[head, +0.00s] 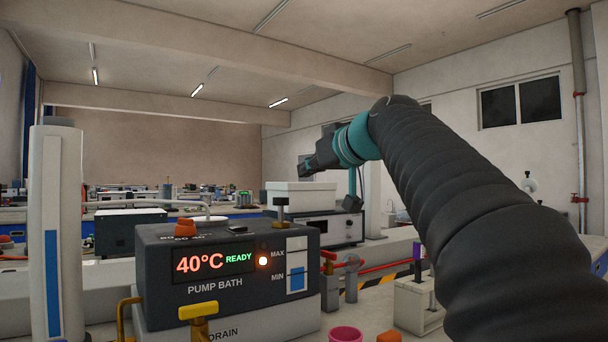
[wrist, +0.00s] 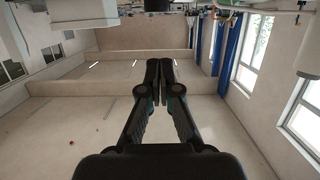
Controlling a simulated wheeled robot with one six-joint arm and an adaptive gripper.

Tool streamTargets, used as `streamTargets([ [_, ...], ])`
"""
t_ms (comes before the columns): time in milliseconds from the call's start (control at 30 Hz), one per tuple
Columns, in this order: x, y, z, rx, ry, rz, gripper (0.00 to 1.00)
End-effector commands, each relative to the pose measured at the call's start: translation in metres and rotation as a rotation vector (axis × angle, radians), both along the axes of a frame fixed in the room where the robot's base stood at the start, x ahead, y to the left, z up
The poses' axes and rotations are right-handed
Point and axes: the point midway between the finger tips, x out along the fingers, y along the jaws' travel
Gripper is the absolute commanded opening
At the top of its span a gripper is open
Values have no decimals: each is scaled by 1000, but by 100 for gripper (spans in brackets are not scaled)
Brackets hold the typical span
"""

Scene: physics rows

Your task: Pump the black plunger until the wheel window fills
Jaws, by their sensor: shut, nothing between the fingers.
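The dark grey pump bath (head: 225,265) stands front and centre in the head view. Its display reads 40°C READY. A level window (head: 297,245) marked MAX and MIN shows blue in its lower part and pale above. A pale block (head: 415,303) at right carries a dark, purplish upright piece (head: 418,268); I cannot tell which upright is the black plunger. No wheel window is clearly identifiable. My gripper (head: 306,170) is raised beyond the bath, away from both uprights; the wrist view shows its fingertips (wrist: 158,72) together and empty.
A yellow tap (head: 198,315) is at the bath's front and an orange knob (head: 186,226) on top. A pink cup (head: 345,334) and red-handled valves (head: 329,262) lie to its right. A white column (head: 57,230) stands left. A white box (head: 300,195) is behind.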

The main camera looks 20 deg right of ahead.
Motion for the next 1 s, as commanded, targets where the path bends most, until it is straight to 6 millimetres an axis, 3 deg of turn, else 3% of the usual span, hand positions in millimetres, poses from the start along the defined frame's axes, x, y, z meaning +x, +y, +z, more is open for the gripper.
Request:
streamTargets([
  [300,-1,-2,19,3,-8,0,0],
  [667,0,-2,21,3,-7,0,0],
  [833,12,2,18,4,-6,2,0],
  [1000,39,12,11,5,-5,3,0],
])
